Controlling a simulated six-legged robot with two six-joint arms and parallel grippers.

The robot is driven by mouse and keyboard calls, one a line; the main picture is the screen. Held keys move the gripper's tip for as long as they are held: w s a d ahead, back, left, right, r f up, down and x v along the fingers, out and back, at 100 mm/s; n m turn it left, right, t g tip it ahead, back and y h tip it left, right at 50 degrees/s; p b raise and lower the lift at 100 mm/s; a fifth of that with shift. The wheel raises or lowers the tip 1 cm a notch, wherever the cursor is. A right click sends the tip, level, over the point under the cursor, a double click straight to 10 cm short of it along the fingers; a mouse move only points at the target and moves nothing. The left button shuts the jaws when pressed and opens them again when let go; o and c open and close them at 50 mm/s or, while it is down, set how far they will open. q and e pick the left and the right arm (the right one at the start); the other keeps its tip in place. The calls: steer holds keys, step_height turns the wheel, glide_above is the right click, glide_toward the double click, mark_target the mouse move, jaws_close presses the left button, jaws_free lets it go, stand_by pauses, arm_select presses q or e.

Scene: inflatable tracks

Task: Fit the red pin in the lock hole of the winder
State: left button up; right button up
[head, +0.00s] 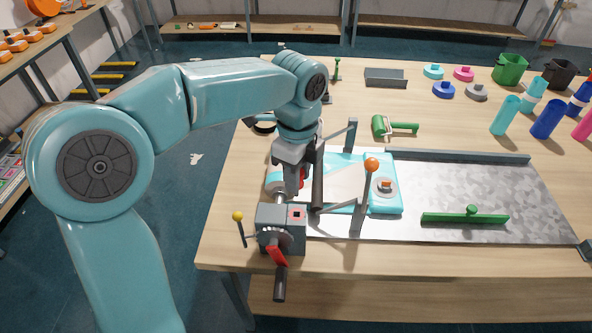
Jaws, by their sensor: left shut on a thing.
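The winder (268,216) is a grey box at the table's near left edge, with a red crank (276,256) and a black handle (280,284). Its top carries a small reddish mark with a dark centre, which looks like the lock hole (297,214). My left gripper (293,193) points down just behind the winder's top, apart from the hole in the picture. It is shut on the red pin (302,177), of which only a bit of red shows beside the fingers. The pin's lower end is hidden. My right gripper is out of view.
A dark roller bar (317,180) and an orange-knobbed lever (371,165) stand close right of the gripper. A yellow-knobbed lever (238,217) is left of the winder. A turquoise folded piece (409,195) lies on the metal sheet (480,190), with a green bar (464,218).

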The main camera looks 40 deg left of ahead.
arm_select(q)
steer(key=shift+w, duration=0.1)
steer(key=shift+f+b, duration=0.45)
steer(key=shift+f, duration=0.25)
step_height(320, 180, down, 4)
steer(key=b, duration=0.3)
steer(key=shift+f, duration=0.2)
stand_by(0.8)
steer(key=shift+f+b, duration=1.55)
steer(key=shift+f, duration=0.85)
stand_by(1.2)
steer(key=o, duration=1.1)
